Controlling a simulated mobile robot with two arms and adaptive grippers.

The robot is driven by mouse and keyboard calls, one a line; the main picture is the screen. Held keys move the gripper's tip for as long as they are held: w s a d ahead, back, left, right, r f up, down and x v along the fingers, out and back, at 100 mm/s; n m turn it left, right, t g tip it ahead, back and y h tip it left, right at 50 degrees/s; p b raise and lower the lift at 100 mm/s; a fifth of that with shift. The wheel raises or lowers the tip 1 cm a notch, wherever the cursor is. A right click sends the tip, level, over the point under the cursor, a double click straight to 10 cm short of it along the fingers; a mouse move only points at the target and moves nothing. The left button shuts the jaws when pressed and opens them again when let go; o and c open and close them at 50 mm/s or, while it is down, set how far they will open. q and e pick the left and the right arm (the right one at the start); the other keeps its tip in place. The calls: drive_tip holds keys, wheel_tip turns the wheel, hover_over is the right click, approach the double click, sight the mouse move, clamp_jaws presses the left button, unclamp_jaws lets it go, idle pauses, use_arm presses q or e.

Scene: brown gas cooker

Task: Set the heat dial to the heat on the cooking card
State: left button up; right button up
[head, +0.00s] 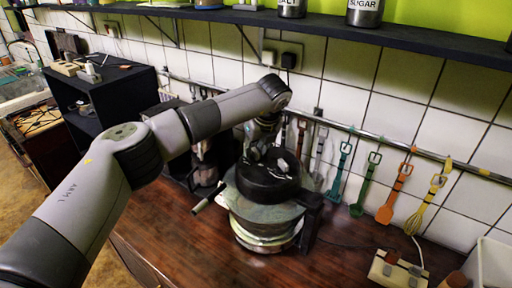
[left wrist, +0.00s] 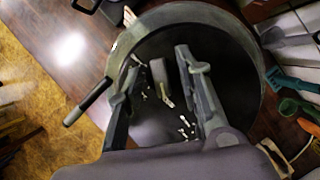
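The cooker (head: 262,217) is a round, worn greenish body with a black top, standing on the wooden counter. Its black top face (left wrist: 240,85) fills the middle of the left wrist view and carries small white marks. A small grey dial lever (left wrist: 160,82) stands on that face. My left gripper (left wrist: 157,64) is open, with one finger on each side of the lever; I cannot tell whether either touches it. In the head view the left gripper (head: 258,152) is just above the cooker's top. My right gripper is not in view. I cannot make out a cooking card.
A side handle (head: 208,197) sticks out from the cooker. Colourful utensils (head: 396,193) hang from a wall rail behind. A cream block with brown parts (head: 398,270) and a white bin (head: 494,264) are at right. A dark shelf (head: 300,24) runs overhead. The counter's front left is clear.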

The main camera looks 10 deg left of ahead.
use_arm(q)
clamp_jaws()
idle(0.4)
